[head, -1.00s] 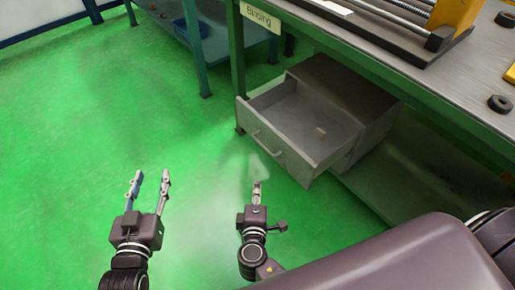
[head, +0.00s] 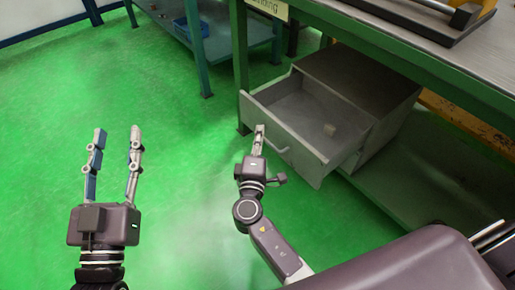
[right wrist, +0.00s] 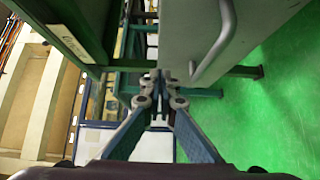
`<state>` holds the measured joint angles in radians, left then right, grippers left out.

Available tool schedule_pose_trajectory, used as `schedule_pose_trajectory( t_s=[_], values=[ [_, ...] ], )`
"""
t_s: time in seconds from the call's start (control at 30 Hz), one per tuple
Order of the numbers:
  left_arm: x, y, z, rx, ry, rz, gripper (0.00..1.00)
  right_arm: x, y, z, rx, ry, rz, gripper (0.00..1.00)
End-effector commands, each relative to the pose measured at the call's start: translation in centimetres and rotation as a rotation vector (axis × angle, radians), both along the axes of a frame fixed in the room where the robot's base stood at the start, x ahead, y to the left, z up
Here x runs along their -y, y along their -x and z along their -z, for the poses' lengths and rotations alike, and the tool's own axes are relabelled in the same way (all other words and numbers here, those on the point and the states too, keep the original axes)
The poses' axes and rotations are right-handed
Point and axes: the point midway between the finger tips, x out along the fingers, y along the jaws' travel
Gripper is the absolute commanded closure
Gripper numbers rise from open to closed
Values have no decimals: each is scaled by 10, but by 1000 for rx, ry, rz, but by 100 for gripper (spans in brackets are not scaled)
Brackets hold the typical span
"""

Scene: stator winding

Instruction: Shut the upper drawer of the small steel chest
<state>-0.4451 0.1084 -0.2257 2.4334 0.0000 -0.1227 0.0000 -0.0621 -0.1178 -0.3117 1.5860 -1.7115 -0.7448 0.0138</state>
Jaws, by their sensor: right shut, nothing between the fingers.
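The small steel chest (head: 360,78) stands under the workbench, and its upper drawer (head: 311,159) is pulled well out. A bar handle (head: 268,143) is on the drawer front; the handle (right wrist: 222,45) also shows in the right wrist view. My right gripper (head: 260,129) is shut and empty, its tips at the drawer front, to the left of the handle. I cannot tell whether they touch it. My left gripper (head: 117,135) is open and empty over the green floor, left of the chest.
The workbench (head: 440,62) with its green frame stands over the chest, and a green leg (head: 240,60) rises close to the drawer's left corner. A lower shelf (head: 400,195) lies beneath. A blue bin (head: 186,28) sits on another bench behind. The floor at left is clear.

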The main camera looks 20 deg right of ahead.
Motion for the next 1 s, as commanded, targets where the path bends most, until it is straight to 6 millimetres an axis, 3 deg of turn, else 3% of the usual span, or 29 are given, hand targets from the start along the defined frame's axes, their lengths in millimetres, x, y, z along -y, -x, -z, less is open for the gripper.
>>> schedule_pose_trajectory(
  t_s=[0.2, 0.77, 1.0],
  values=[
    [0, 0, 0, 2, 0, 0, 60, 29, -9, 0, 0, 1, 1, 100],
    [0, 0, 0, 1, 1, -1, 60, 37, -11, 1, -1, 2, 0, 100],
    [0, 2, -4, 24, 6, 0, 60, 59, -19, 0, 1, 4, 1, 100]
  ],
)
